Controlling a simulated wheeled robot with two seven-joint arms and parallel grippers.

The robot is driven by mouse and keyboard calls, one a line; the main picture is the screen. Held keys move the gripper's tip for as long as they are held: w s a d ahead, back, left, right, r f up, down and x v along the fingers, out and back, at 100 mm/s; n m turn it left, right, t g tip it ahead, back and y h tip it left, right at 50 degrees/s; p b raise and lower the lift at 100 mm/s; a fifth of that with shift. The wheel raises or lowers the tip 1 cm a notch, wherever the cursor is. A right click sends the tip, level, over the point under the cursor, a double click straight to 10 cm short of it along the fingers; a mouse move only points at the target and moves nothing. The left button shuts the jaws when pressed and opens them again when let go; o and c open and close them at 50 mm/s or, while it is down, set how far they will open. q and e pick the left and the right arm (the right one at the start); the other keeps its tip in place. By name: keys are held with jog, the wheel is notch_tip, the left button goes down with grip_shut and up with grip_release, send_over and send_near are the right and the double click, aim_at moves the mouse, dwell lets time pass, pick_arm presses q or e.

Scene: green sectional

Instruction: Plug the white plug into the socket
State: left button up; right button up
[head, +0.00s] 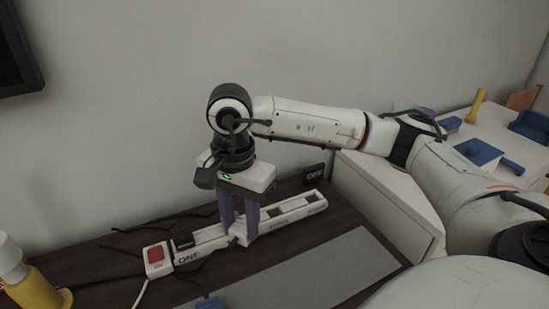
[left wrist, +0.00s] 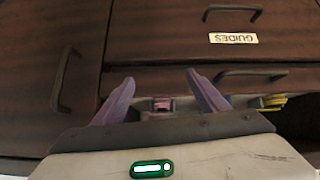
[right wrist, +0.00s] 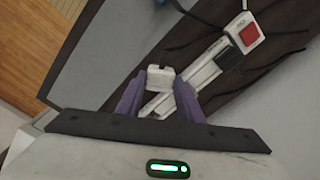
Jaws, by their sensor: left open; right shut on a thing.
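The white plug (right wrist: 160,80) is between the fingertips of my right gripper (right wrist: 158,88) in the right wrist view. In the head view my right gripper (head: 238,234) points down over the white power strip (head: 292,208), shut on the plug. The fingers cover most of the plug there, and I cannot tell whether its prongs are in a socket. The strip has a red switch (head: 155,253) at its left end and a black plug (head: 183,239) beside it. My left gripper (left wrist: 162,85) is open and empty, facing dark drawers; it is not in the head view.
The strip lies on a dark desk (head: 85,265) against the wall, with a grey mat (head: 335,270) in front. A black OFF block (head: 314,174) stands behind it. A white cabinet (head: 385,195) is to the right. A yellow object (head: 45,288) stands at the left.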

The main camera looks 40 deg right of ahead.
pick_arm(q)
jog(key=a+r+p, duration=0.1)
jog(key=r+p, duration=0.1)
jog(key=p, duration=0.1)
jog(key=shift+a, duration=0.15)
pick_arm(e)
jog(key=w+d+r+m, duration=0.2)
jog(key=d+m, duration=0.5)
jog(key=m, duration=0.5)
jog(key=w+d+r+m, duration=0.2)
jog(key=d+m, duration=0.5)
jog(key=m, duration=0.6)
jog(key=shift+w+r, duration=0.15)
jog(key=shift+w, duration=0.3)
pick_arm(q)
jog(key=shift+r, duration=0.1)
jog(key=b, duration=0.1)
jog(key=d+f+b, duration=0.1)
jog(key=shift+w+f+b, duration=0.15)
jog(key=shift+w+b, duration=0.1)
jog(key=shift+b, duration=0.05)
pick_arm(e)
notch_tip(320, 180, down, 6)
jog(key=shift+r, duration=0.1)
pick_arm(q)
jog(key=shift+s, duration=0.1)
jog(key=shift+r+p, duration=0.45)
jog(key=shift+p, duration=0.1)
